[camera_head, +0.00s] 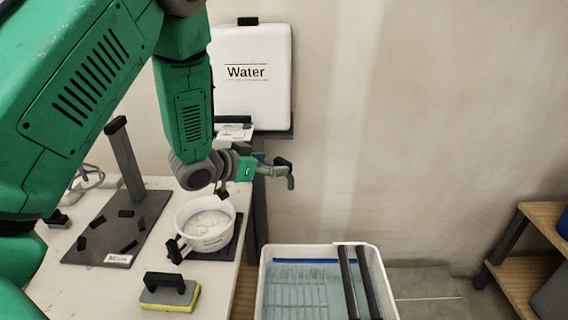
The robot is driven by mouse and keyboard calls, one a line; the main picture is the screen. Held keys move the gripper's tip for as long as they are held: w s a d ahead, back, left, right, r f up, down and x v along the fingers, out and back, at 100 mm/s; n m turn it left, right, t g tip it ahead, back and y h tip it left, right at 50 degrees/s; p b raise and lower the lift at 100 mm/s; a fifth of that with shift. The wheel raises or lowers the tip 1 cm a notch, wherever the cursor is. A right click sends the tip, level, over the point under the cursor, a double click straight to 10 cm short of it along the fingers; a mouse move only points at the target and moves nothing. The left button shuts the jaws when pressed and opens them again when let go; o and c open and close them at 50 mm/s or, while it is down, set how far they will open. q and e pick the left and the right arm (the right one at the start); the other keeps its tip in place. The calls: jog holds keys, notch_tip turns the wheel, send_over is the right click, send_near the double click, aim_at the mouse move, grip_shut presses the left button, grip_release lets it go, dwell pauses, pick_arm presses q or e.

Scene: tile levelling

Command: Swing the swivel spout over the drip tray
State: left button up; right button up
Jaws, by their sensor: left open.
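The white water tank (252,85), labelled "Water", stands on a dark ledge against the wall. My left gripper (289,174) is open, just below and in front of the tank's lower right, with its dark fingers pointing right. I see nothing between the fingers. A small white piece (234,132) with faint markings sits below the tank's left part; I cannot tell whether it is the drip tray. I cannot make out the swivel spout clearly. My right gripper is not in view.
A white bucket (190,214) with pale contents stands on the table (60,292). A yellow-edged sponge float (169,293) and a dark stand plate (98,250) lie nearby. A white tub (262,290) with blue inside and dark rails stands right. A wooden shelf (520,282) is far right.

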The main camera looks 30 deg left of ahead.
aim_at(279, 163)
pick_arm(q)
jog(key=x, duration=0.3)
jog(key=shift+w+d, duration=0.15)
jog(key=shift+w, duration=0.05)
jog(key=shift+w+d+f, duration=0.15)
jog(key=shift+w+d, duration=0.05)
jog(key=shift+w, duration=0.3)
